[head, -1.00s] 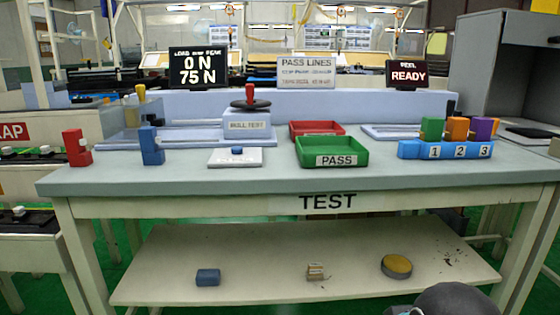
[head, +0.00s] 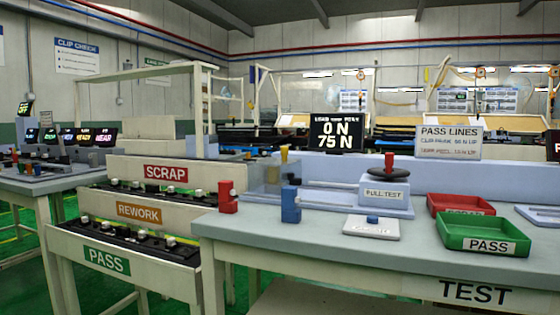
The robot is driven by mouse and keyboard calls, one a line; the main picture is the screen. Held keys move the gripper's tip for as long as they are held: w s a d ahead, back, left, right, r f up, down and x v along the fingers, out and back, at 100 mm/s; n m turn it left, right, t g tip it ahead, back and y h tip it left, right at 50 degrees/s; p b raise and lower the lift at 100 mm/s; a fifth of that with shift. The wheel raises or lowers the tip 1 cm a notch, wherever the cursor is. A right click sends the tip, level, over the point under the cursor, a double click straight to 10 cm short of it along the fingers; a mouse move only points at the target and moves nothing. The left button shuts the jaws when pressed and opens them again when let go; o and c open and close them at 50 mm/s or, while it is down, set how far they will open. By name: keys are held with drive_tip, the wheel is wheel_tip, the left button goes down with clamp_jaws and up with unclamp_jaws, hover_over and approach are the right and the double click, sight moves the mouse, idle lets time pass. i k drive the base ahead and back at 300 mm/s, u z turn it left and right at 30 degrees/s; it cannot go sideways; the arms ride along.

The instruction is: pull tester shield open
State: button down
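The pull tester stands on the test bench. Its pale block labelled PULL TEST (head: 384,193) carries a dark wheel with a red knob (head: 389,163). A clear, see-through shield (head: 262,179) stands at the tester's left end, and a yellow piece (head: 284,154) shows by its top. The shield looks closed, but its edges are faint and I cannot be sure. A blue block with a knob (head: 290,205) stands in front of the tester, partly covering the shield area. A display (head: 338,134) behind reads 0 N and 75 N. My gripper is not in view.
A red upright block (head: 228,198) stands at the bench's left corner. SCRAP, REWORK and PASS racks (head: 139,212) stand left of the bench.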

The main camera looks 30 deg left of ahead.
sight(285, 149)
drive_tip(key=z, duration=0.05)
drive_tip(key=k, duration=0.45)
drive_tip(key=u, duration=0.5)
drive_tip(key=i, duration=0.4)
drive_tip(key=u, duration=0.6)
